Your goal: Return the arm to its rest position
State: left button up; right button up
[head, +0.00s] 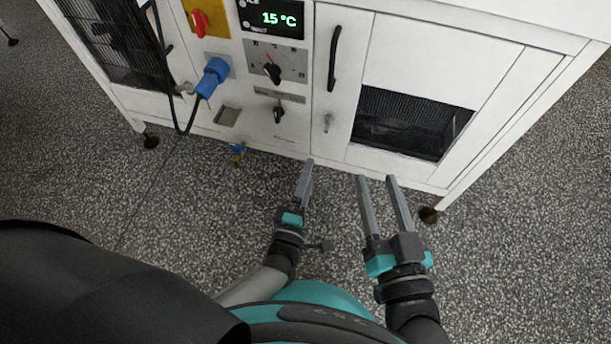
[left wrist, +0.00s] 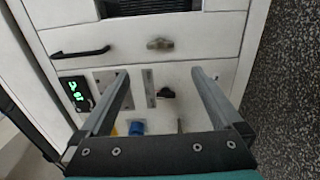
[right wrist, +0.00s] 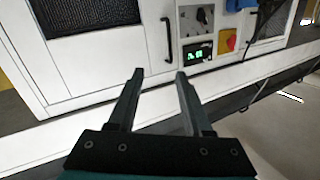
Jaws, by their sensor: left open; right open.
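My left gripper (head: 307,183) is in front of the white machine's lower front, seen nearly edge-on in the head view. In the left wrist view its two fingers (left wrist: 160,88) stand wide apart with nothing between them. My right gripper (head: 376,180) is to its right in the head view, with two parallel fingers apart and empty. The right wrist view shows its fingers (right wrist: 155,75) open with a gap between them. Both grippers appear clear of the machine, and neither holds anything.
The white machine (head: 410,60) has a green 15 °C display (head: 279,18), a red switch (head: 200,22), a blue plug (head: 212,78), knobs (head: 273,72), a black door handle (head: 334,58) and a dark vent (head: 408,124). Speckled floor (head: 540,230) is clear to the right.

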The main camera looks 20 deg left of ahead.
jog(key=shift+w, duration=0.15)
dwell(0.4)
